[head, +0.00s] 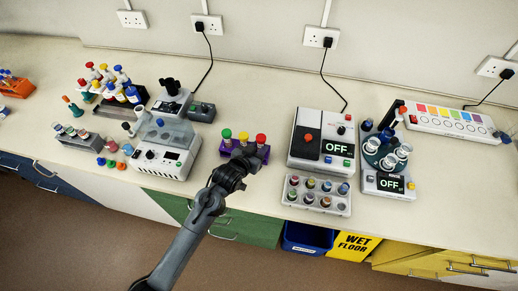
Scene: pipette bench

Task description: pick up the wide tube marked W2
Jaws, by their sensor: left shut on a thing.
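A purple rack (266,150) stands at the front edge of the bench, left of the middle. It holds tubes with a green cap (227,133), an orange-yellow cap (243,136) and a red cap (261,139). No W2 marking is readable at this size. My left gripper (241,158) is at the front of this rack, shut, at the orange-yellow-capped tube. The gripper hides most of that tube's body, so I cannot tell whether it is still seated. My right gripper is not in view.
A white device (160,157) with a clear cover stands left of the rack. A white device reading OFF (308,155) and a grey block of capped vials (318,207) stand to its right. Bare bench (262,95) lies behind the rack.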

